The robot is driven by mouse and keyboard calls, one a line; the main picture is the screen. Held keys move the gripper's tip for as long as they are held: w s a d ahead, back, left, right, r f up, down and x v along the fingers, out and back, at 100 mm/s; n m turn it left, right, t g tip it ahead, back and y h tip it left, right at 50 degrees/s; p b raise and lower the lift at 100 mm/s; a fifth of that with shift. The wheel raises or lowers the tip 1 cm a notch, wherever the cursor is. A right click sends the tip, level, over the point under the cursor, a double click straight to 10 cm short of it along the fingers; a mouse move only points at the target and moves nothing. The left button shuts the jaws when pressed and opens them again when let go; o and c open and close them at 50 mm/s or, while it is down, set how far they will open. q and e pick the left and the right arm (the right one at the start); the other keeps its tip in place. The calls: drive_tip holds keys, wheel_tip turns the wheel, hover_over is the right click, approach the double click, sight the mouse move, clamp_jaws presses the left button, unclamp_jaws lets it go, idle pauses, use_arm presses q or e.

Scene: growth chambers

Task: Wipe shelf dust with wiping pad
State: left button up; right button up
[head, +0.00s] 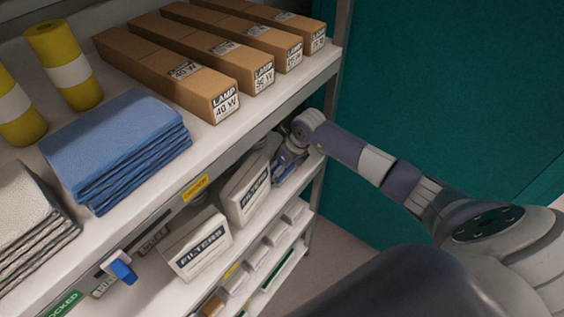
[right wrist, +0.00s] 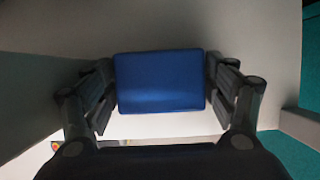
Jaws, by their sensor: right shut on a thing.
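My right gripper (right wrist: 160,88) is shut on a blue wiping pad (right wrist: 160,80), with one finger at each side of it in the right wrist view. In the head view my right arm comes in from the right, and its gripper (head: 287,160) is in the gap between the upper shelf (head: 205,150) and the lower shelf (head: 248,236), beside the filter boxes. The pad cannot be made out clearly in the head view. I cannot tell whether it touches a shelf surface. No dust can be made out. My left gripper is not in view.
Lamp boxes (head: 170,75), folded blue cloths (head: 115,145) and yellow rolls (head: 62,65) sit on the upper shelf. Two white filter boxes (head: 197,245) (head: 245,190) stand below, close to my right gripper. A rack post (head: 316,200) stands at the right end.

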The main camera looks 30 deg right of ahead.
drive_tip(key=shift+f, duration=0.2)
drive_tip(key=shift+w+d+b, duration=0.25)
drive_tip(key=shift+d+b, duration=0.6)
drive_tip(key=shift+w+d+b, duration=0.3)
drive_tip(key=shift+d+b, duration=0.15)
drive_tip(key=shift+d, duration=0.3)
drive_tip(key=shift+w+d, duration=0.1)
drive_tip(key=shift+d, duration=0.2)
drive_tip(key=shift+w+d+b, duration=0.25)
drive_tip(key=shift+d+b, duration=0.25)
drive_tip(key=shift+d, duration=0.05)
drive_tip(key=shift+w+d+b, duration=0.25)
drive_tip(key=shift+d+b, duration=0.25)
drive_tip(key=shift+w+d+r+b, duration=0.15)
drive_tip(key=shift+w+d+b, duration=0.2)
drive_tip(key=shift+d, duration=0.35)
drive_tip(key=shift+r, duration=0.15)
